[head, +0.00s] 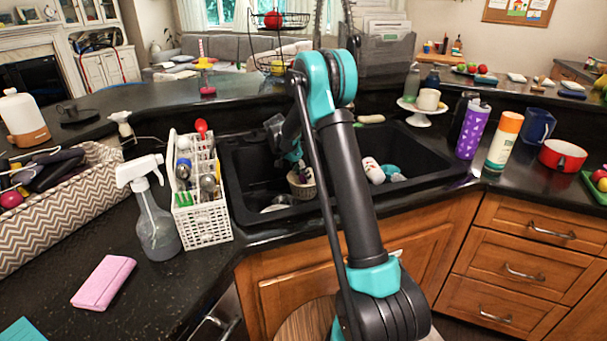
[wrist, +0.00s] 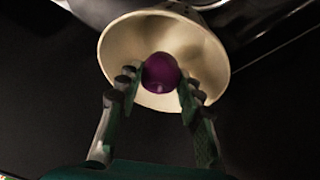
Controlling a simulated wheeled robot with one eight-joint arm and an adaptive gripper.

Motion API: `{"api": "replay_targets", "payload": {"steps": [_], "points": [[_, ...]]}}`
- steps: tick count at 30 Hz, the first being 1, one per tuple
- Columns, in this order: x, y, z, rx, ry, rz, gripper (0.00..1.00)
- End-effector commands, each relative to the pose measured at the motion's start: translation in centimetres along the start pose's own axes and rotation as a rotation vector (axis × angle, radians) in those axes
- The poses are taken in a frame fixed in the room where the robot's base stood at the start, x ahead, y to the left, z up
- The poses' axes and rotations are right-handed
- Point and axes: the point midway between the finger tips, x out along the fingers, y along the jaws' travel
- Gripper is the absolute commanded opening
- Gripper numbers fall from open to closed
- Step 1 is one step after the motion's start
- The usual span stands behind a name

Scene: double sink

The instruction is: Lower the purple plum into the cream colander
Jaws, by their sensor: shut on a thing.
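The purple plum (wrist: 161,73) is held between the two fingers of my gripper (wrist: 160,88) in the wrist view. The cream colander (wrist: 208,52) is behind the plum there, its open mouth towards the camera. The plum overlaps the colander's inside in the picture; whether it touches the colander cannot be told. In the head view the colander (head: 302,188) stands in the left part of the black sink, just below my arm's end. The plum is not visible in the head view.
The black double sink (head: 240,200) surrounds the colander. A white utensil caddy (head: 205,222) and a spray bottle (head: 155,222) stand left of it. A white and red item (head: 373,170) lies in the right basin. A purple bottle (head: 472,130) stands to the right.

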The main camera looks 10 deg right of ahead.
Motion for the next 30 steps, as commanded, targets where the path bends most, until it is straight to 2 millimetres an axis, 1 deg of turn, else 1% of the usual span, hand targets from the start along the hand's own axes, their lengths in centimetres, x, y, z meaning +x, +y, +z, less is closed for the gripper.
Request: {"api": "replay_targets", "payload": {"steps": [30], "points": [[1.3, -0.2, 0.5, 0.0, 0.0, 0.0, 0.08]]}}
